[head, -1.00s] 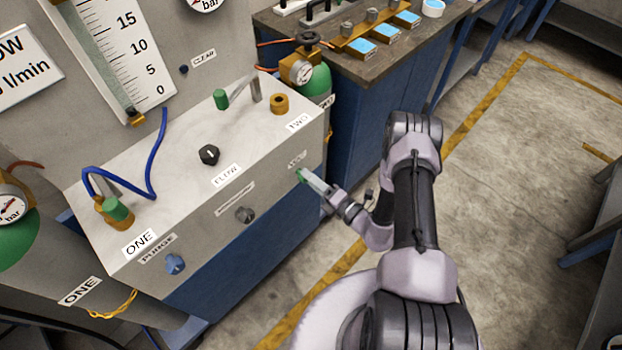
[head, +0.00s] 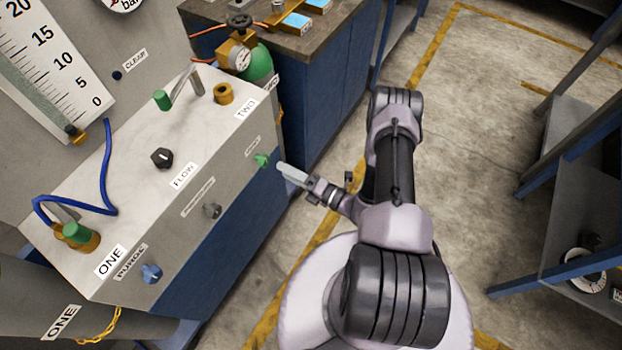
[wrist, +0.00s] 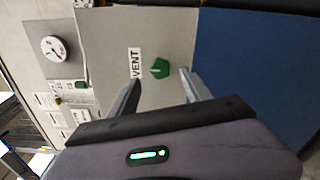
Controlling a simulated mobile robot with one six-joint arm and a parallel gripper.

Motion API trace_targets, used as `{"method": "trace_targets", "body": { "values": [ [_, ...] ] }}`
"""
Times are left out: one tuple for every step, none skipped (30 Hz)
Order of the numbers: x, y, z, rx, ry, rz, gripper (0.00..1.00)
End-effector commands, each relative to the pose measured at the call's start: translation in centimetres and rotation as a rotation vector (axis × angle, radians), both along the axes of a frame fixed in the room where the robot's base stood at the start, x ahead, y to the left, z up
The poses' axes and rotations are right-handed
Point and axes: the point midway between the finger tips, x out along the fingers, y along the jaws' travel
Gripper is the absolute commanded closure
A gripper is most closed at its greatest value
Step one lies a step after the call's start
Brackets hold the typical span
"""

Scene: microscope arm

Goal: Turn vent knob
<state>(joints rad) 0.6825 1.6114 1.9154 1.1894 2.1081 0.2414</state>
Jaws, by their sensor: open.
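The green vent knob (head: 262,160) sits on the front face of the grey panel box, near its right end. In the wrist view the same knob (wrist: 159,69) shows beside the VENT label, with its pointed end toward the top of the picture. My gripper (head: 281,167) is just in front of the knob, with a small gap between them in the head view. In the wrist view my gripper's two fingers (wrist: 160,78) are spread apart, one on each side of the knob in the picture, and hold nothing.
The panel also carries a blue purge knob (head: 152,273), a grey knob (head: 212,211) and a black flow knob (head: 162,158) on top. A gas cylinder with a gauge (head: 240,58) stands behind the right end.

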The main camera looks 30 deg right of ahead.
Motion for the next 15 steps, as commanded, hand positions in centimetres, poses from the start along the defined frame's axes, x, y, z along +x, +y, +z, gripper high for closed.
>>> {"method": "trace_targets", "body": {
  "values": [
    [-1.4, -1.1, 0.4, 0.001, 0.001, -0.010, 0.43],
    [-2.4, -1.6, 0.4, 0.001, 0.001, -0.010, 0.43],
    [-3.5, -2.3, 0.4, 0.001, 0.001, -0.010, 0.43],
    [-4.3, -2.8, 0.4, 0.001, 0.000, -0.010, 0.43],
    [-5.1, -3.2, 0.4, 0.000, 0.000, -0.009, 0.43],
    [-6.0, -3.7, 0.3, 0.001, 0.000, -0.008, 0.43],
    [-6.6, -4.0, 0.3, 0.001, 0.000, -0.007, 0.43],
    [-7.2, -4.3, 0.2, -0.001, 0.000, -0.006, 0.43],
    [-7.8, -4.7, 0.2, -0.001, -0.001, -0.005, 0.43],
    [-8.3, -4.9, 0.2, 0.000, 0.000, -0.004, 0.43],
    [-8.6, -5.1, 0.2, 0.000, -0.001, -0.004, 0.43],
    [-8.9, -5.2, 0.1, 0.000, 0.000, -0.002, 0.43],
    [-9.2, -5.3, 0.1, -0.001, -0.001, -0.001, 0.43],
    [-9.3, -5.4, 0.1, 0.000, 0.000, 0.000, 0.43],
    [-9.4, -5.4, 0.0, 0.000, -0.001, 0.001, 0.43]
  ]
}}
